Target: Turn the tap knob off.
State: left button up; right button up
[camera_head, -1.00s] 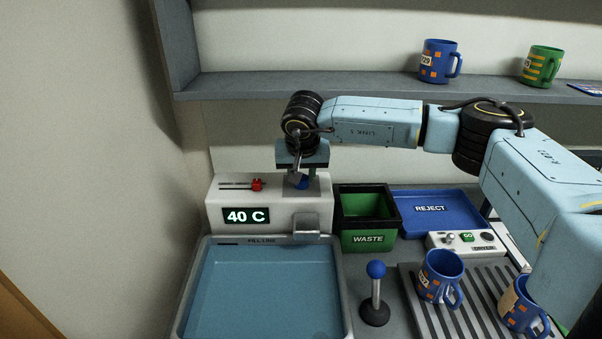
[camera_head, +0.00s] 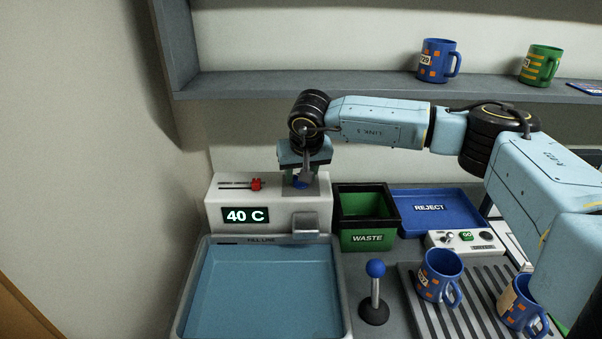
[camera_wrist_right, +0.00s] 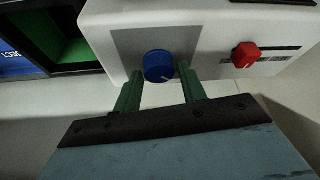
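The tap knob is a round blue knob with a white pointer line, on the grey plate of the white tap box (camera_head: 222,190). In the right wrist view the knob (camera_wrist_right: 158,66) lies between the two green fingers of my right gripper (camera_wrist_right: 160,72). The fingers are spread, with a small gap showing on the right side; contact on the left side is unclear. The pointer line slants to the lower right. In the head view my right gripper (camera_head: 303,176) reaches down over the knob and partly hides it. My left gripper is out of view.
A red slider (camera_head: 256,184) and a "40 C" display sit on the box. Below is a water-filled basin (camera_head: 342,290) under a metal spout (camera_head: 306,224). A green waste bin (camera_head: 367,239), blue reject tray (camera_head: 455,229) and blue-topped lever (camera_head: 375,268) stand to the right.

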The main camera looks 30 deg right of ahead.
jog(key=shift+o, duration=1.1)
jog(key=v, duration=1.3)
jog(key=shift+r, duration=0.2)
jog(key=shift+a, duration=0.1)
